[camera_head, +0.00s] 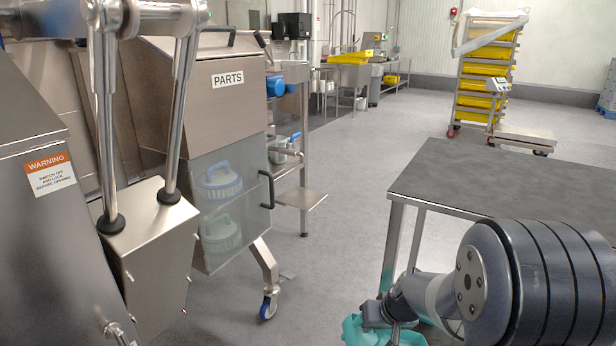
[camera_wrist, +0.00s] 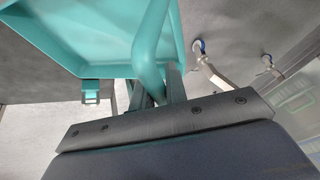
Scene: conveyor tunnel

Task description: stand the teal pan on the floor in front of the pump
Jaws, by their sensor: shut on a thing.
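The teal pan (camera_wrist: 80,35) fills the upper left of the wrist view, with a tray-like body and a tubular handle. My gripper (camera_wrist: 160,92) is shut on its handle, and the pan is held out beyond the fingers. In the head view, part of the teal pan (camera_head: 352,331) shows at the bottom edge, below my gripper (camera_head: 386,318), beside the table. The rest is cut off. No pump is plainly identifiable. A blue motor-like part (camera_head: 276,86) and a metal fitting (camera_head: 283,152) show on the frame behind the parts cabinet.
A dark-topped table (camera_head: 500,180) stands close on the right. A steel parts cabinet (camera_head: 222,100) on castors stands left, beside a machine with a warning label (camera_head: 50,172). Grey floor (camera_head: 340,200) is clear between cabinet and table. A rack of yellow trays (camera_head: 485,80) stands farther back.

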